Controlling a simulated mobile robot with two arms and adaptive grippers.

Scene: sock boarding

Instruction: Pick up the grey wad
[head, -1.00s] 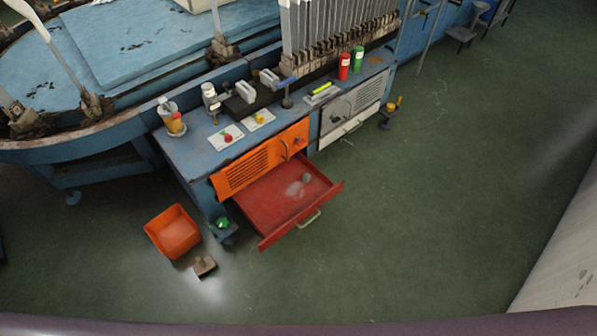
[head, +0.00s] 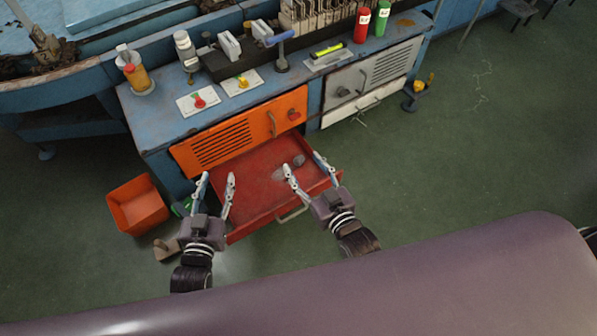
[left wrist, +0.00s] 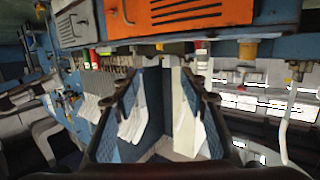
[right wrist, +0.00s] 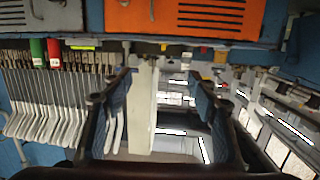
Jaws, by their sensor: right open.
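The small grey wad (head: 298,160) lies inside the pulled-out red drawer (head: 240,205), towards its right rear, beside a pale worn patch. My right gripper (head: 303,164) is open, and its fingertips appear on either side of the wad in the head view. I cannot tell their height above it. My left gripper (head: 217,177) is open and empty over the drawer's left side. Both pairs of fingers also show spread in the left wrist view (left wrist: 160,85) and right wrist view (right wrist: 162,85). The wad is not visible in either wrist view.
The blue workbench (head: 155,110) holds an orange cabinet front (head: 220,145) above the drawer. Red (head: 362,22) and green (head: 382,18) bottles stand on top. An orange bin (head: 137,205) and a brown block (head: 166,248) are on the floor at left.

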